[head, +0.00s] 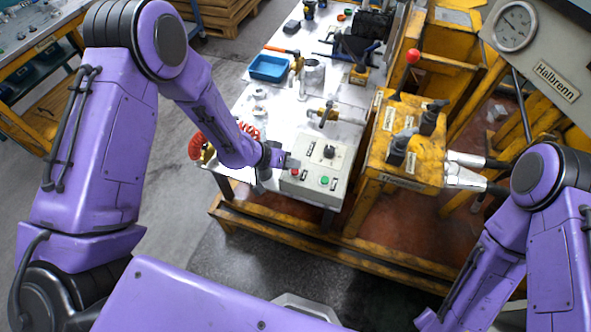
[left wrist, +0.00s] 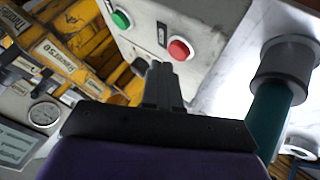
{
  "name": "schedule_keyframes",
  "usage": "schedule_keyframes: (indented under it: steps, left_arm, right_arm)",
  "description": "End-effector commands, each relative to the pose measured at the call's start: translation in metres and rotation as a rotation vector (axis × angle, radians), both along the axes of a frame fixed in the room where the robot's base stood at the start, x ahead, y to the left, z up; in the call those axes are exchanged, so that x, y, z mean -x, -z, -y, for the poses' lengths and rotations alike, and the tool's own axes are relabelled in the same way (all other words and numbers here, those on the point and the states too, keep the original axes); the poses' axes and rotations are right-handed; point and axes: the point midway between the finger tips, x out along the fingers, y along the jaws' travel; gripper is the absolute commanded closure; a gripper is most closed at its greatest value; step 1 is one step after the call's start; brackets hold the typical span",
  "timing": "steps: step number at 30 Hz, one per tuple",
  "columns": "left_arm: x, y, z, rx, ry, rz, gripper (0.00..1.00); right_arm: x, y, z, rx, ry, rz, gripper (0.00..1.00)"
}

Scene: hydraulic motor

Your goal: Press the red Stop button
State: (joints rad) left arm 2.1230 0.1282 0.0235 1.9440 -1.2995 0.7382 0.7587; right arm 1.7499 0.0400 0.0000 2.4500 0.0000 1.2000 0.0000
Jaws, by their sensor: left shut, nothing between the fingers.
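The red Stop button (head: 294,172) is on the top face of a light grey control box (head: 308,187), near its left side. A green button (head: 324,181) is to its right, and a black knob (head: 329,151) is further back. My left gripper (head: 290,162) is shut and empty, just behind the red button in the head view. In the left wrist view its closed fingers (left wrist: 161,72) point up toward the box, with tips just left of and below the red button (left wrist: 178,48). I see no clear contact. The green button (left wrist: 121,19) is further left. My right gripper is not in view.
A teal cylinder with a grey collar (left wrist: 283,68) stands close to the right of the fingers in the left wrist view. A yellow valve block (head: 405,150) with levers is right of the box. A blue tray (head: 269,68) and tools lie further back on the bench.

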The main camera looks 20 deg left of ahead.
Motion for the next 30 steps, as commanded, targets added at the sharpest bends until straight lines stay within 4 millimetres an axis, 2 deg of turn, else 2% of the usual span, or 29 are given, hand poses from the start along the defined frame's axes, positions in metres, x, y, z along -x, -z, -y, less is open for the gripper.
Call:
schedule_keyframes:
  steps: [5,30]
  left_arm:
    - [0.000,0.006,0.000,0.000,0.000,0.000,1.00]
    - [0.000,0.013,0.000,0.000,0.000,0.000,1.00]
  right_arm:
    - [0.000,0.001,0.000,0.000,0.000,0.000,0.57]
    - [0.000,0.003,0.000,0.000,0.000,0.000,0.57]
